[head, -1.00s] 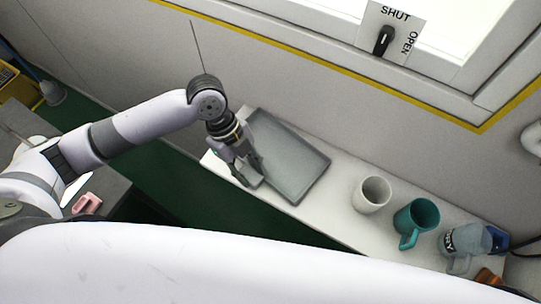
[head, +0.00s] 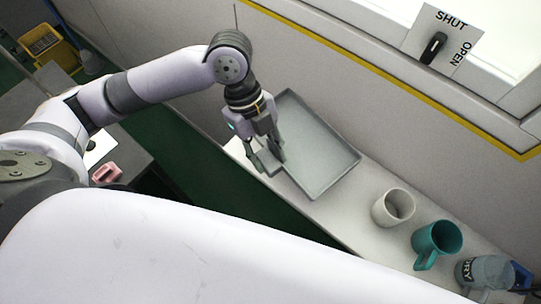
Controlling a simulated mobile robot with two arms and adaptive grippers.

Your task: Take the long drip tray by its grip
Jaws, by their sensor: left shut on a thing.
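The long drip tray (head: 318,152) is a shallow grey rectangular tray with a raised rim. It lies on the white shelf along the wall, in the middle of the head view. My left gripper (head: 268,165) is at the tray's near left edge, pointing down, and is shut on the tray there. The fingers hide the grip itself. My right gripper is not in view.
A pink object (head: 106,173) lies on a grey table at left. A SHUT/OPEN handle (head: 433,47) is on the window frame above.

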